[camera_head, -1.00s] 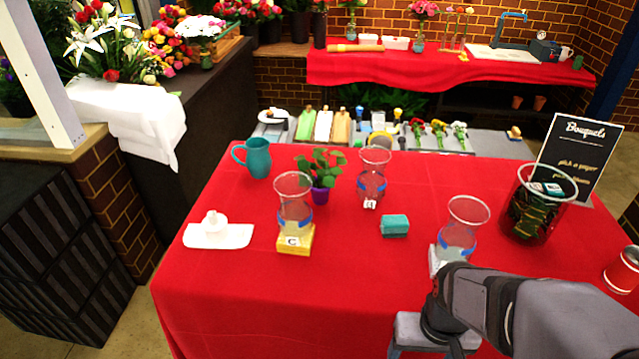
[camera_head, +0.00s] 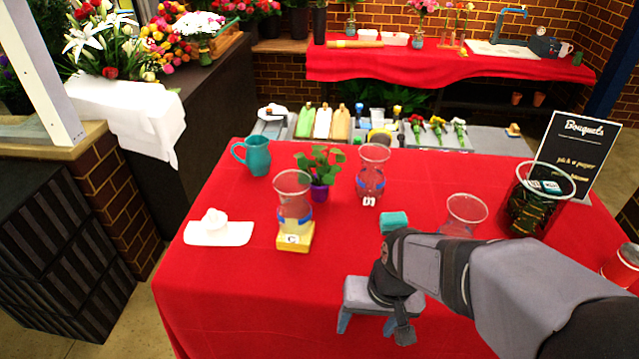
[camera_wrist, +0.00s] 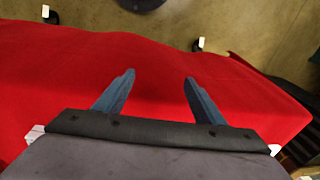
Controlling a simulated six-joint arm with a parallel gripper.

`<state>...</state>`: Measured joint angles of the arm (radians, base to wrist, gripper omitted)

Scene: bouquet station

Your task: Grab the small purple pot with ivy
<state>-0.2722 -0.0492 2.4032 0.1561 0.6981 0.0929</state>
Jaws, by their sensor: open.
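The small purple pot (camera_head: 319,193) with green ivy (camera_head: 320,165) stands upright on the red table, between two glass vases and right of the teal mug. Its left side is close to the rim of the front-left vase in the picture. My gripper (camera_head: 362,322) is over the front of the table, nearer the camera and to the right of the pot, pointing down and well apart from it. In the wrist view my gripper (camera_wrist: 157,85) shows two blue fingers spread apart, with only red cloth between them. The pot is not in the wrist view.
A glass vase on a yellow block (camera_head: 295,236), another glass vase (camera_head: 371,180) and a teal mug (camera_head: 256,157) surround the pot. A teal sponge (camera_head: 394,222) and a third vase (camera_head: 465,212) are beside my arm. A white dish (camera_head: 220,233) stands left. The front-left cloth is clear.

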